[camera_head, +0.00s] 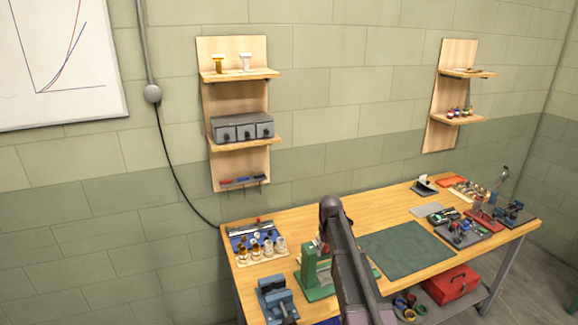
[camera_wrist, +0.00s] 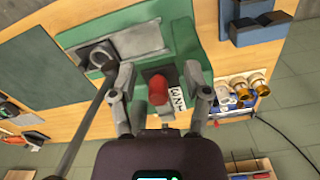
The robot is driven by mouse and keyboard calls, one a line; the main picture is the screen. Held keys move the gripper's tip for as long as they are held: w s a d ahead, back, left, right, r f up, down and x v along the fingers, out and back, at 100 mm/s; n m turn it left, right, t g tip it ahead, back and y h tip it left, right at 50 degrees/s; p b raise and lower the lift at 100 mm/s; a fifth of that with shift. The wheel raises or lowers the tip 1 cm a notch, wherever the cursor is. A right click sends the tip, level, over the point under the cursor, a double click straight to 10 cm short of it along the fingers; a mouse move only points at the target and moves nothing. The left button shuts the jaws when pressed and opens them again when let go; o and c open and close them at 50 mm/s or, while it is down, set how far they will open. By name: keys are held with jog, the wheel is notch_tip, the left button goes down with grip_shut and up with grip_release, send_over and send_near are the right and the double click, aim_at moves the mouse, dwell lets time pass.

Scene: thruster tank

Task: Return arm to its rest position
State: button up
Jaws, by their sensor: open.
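My gripper (camera_wrist: 163,80) shows in the wrist view with its two fingers spread apart and nothing clasped. Beyond and between the fingers is a red knob (camera_wrist: 158,92) on a dark square, beside a white label (camera_wrist: 177,99) with black lettering. These sit on a green fixture (camera_wrist: 190,45) with a grey plate and a round metal part. In the head view the green fixture (camera_head: 316,270) stands on the bench, partly behind my dark arm link. The gripper itself is hidden there by my arm.
A red toolbox (camera_head: 452,284) sits on the lower shelf. The mat is clear.

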jog(key=s+f+b, duration=0.3)
jog(key=s, duration=0.9)
jog(key=s+f+m+b, duration=0.1)
jog(key=s+f+b, duration=0.2)
jog(key=s, duration=1)
jog(key=shift+a+f+b, duration=0.35)
jog(key=shift+a+f, duration=0.05)
jog(key=shift+f, duration=0.15)
jog(key=shift+s+d, duration=0.1)
jog(key=shift+d, duration=0.05)
